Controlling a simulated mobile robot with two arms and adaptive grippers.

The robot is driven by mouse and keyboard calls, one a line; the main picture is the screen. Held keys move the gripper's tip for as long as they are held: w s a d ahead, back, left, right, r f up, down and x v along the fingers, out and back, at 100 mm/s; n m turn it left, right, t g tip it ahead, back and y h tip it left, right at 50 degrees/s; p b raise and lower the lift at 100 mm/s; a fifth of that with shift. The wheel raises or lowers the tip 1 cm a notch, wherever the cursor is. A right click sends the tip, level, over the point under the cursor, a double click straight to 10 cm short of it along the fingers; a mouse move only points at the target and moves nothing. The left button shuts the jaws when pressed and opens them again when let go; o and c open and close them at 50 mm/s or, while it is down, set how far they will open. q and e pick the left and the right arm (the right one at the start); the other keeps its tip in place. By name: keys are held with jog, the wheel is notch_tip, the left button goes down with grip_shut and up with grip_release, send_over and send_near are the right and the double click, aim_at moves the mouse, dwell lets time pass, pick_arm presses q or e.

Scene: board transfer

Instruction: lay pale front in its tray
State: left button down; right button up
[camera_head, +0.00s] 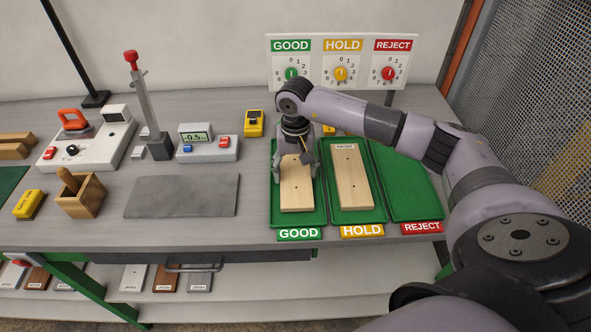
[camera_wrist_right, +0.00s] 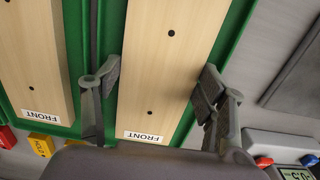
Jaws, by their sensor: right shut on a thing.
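A pale wooden front (camera_head: 297,193) lies within the green GOOD tray (camera_head: 275,216), its long side running front to back. My right gripper (camera_head: 300,167) reaches down over its far half. My left gripper is not in view.
The REJECT tray (camera_head: 415,205) looks empty where visible, partly behind my arm. A counter panel (camera_head: 342,65) stands behind. A grey mat (camera_head: 182,196), wooden box (camera_head: 81,196), gauge stand (camera_head: 150,110) and readout (camera_head: 205,143) stand left.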

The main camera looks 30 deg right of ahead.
jog(key=shift+f+b, duration=0.25)
jog(key=shift+b, duration=0.05)
jog(key=o, duration=1.5)
notch_tip(320, 180, up, 12)
